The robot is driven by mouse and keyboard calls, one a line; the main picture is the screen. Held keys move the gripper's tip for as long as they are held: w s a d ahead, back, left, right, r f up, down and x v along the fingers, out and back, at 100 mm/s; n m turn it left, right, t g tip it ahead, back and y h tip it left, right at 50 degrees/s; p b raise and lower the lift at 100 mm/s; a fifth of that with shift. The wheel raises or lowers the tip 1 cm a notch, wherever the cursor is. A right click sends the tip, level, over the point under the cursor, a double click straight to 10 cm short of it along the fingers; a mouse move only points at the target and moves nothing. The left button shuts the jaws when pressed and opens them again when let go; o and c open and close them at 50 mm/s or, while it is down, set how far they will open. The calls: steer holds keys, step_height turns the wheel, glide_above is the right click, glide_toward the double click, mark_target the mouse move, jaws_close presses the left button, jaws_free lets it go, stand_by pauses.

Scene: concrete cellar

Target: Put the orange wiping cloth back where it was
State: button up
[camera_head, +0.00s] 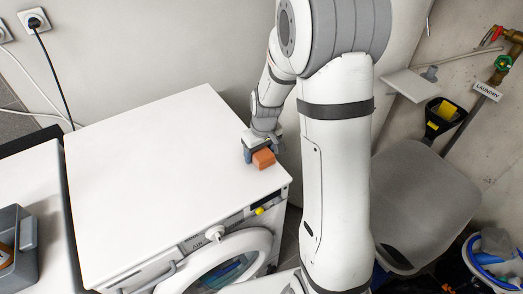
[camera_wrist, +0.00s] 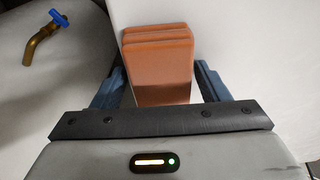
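The orange wiping cloth (camera_head: 263,159) is a folded, layered block at the right side of the white washing machine top (camera_head: 165,165), near its front right corner. In the wrist view the cloth (camera_wrist: 158,62) stands out between the two blue-grey fingers. My gripper (camera_head: 262,148) reaches down over the cloth; it also shows in the wrist view (camera_wrist: 161,72). Narrow gaps show between the cloth and the fingers on both sides, so the gripper looks open around it. The cloth's underside is hidden; I cannot tell whether it rests fully on the top.
A grey box (camera_head: 27,246) with an orange item inside stands on the white surface at left. The washing machine top is otherwise clear. A brass tap (camera_wrist: 45,40) shows in the wrist view.

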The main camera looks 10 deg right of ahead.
mark_target(263, 153)
steer(key=shift+o, duration=0.7)
steer(key=shift+r, duration=0.1)
steer(key=shift+r, duration=0.2)
step_height(263, 153, up, 11)
steer(key=s, duration=0.1)
steer(key=s+r+m, duration=0.1)
steer(key=s+r, duration=0.2)
steer(key=s, duration=0.7)
steer(key=s+r+m+t, duration=0.1)
steer(key=s+r+m, duration=0.1)
steer(key=s, duration=0.8)
steer(key=shift+d+r+m+h, duration=0.2)
steer(key=shift+r+m+h, duration=0.1)
steer(key=shift+r, duration=0.1)
